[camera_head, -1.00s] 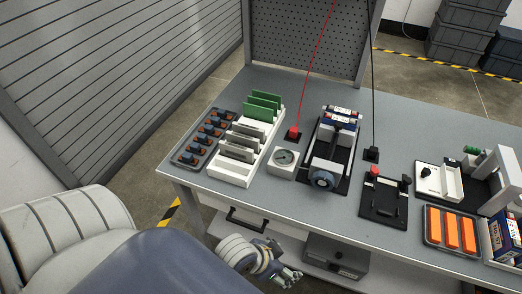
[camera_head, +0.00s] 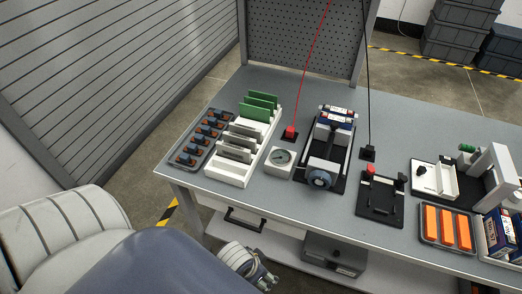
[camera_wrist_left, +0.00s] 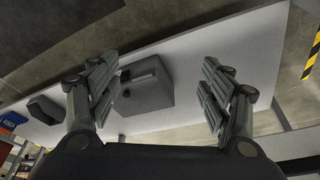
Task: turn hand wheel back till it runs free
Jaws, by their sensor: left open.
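The hand wheel (camera_head: 320,179) is a dark blue-grey round knob on the front of a vise-like fixture (camera_head: 328,150) with a black base, near the table's front edge. A blue and white box-like part sits at the back of that fixture. My left gripper (camera_head: 262,279) is low in front of the table, below its top and apart from the wheel, partly cut off by the frame's bottom edge. In the left wrist view my left gripper (camera_wrist_left: 162,95) is open and empty, with the fingers wide apart. The wheel is not seen there. My right gripper is not in view.
A black clamp plate (camera_head: 380,208) and orange blocks in a tray (camera_head: 423,226) are to the right.

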